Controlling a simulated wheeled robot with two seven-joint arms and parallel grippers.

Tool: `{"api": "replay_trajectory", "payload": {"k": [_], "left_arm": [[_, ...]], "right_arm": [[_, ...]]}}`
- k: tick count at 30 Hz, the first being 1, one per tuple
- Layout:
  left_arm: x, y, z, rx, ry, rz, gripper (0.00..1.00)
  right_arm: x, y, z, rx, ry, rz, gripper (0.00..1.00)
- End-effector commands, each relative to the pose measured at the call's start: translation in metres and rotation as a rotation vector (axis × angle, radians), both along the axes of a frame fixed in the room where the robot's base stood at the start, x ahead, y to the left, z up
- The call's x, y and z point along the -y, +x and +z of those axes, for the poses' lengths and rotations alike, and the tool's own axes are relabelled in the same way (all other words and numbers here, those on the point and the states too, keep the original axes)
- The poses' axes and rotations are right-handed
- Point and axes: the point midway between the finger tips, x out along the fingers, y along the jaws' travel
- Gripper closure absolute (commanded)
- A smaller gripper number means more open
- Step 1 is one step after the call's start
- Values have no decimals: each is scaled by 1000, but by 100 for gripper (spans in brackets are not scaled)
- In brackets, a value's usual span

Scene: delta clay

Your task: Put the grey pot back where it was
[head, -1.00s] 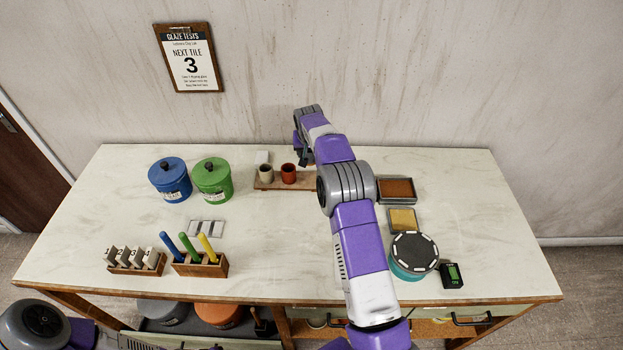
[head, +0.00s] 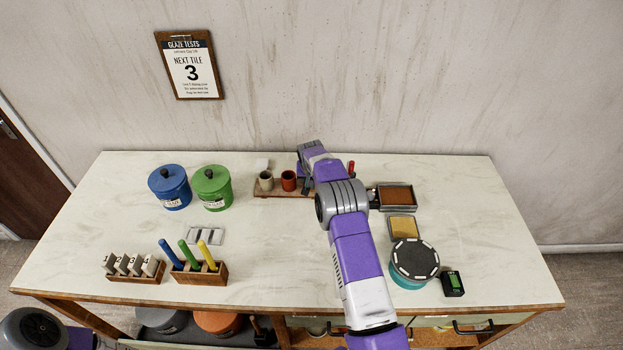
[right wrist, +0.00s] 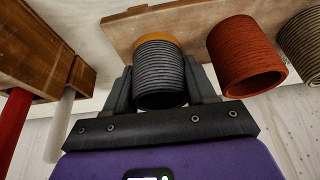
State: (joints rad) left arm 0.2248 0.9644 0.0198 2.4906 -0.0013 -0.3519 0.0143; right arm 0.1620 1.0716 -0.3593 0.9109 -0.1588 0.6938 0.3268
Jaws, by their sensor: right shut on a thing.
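The grey pot (right wrist: 160,75), ribbed and with an orange-tan band at its far end, is between the fingers of my right gripper (right wrist: 160,88), which is shut on it. Its far end overlaps the wooden board (right wrist: 120,32) in the right wrist view; I cannot tell whether it rests on it. A red pot (right wrist: 246,62) stands beside it, apart from the fingers, with a beige pot (right wrist: 303,48) beyond. In the head view the board (head: 268,194) carries the beige pot (head: 265,181) and red pot (head: 289,181); my right arm hides the grey pot. My left gripper is out of view.
Blue (head: 170,188) and green (head: 211,188) lidded jars stand left of the board. A wooden block (right wrist: 52,58) with red and white handles is close to my gripper. A brown tray (head: 396,197) and turntable (head: 415,260) lie right.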

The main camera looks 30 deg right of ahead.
Motion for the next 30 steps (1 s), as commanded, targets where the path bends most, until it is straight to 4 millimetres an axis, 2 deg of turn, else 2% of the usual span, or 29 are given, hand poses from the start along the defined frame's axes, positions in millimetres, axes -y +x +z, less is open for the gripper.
{"api": "replay_trajectory", "payload": {"k": [6,7,9,20,26,30], "left_arm": [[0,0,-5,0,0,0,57],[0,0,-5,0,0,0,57],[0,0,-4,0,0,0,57],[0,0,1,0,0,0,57],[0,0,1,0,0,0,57],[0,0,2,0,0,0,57]], "right_arm": [[0,0,-5,0,0,0,77],[0,0,-4,0,0,1,42],[0,0,-3,0,0,1,34],[0,0,1,0,0,1,34],[-7,-9,30,2,0,2,34],[-13,-20,60,3,1,1,34]]}}
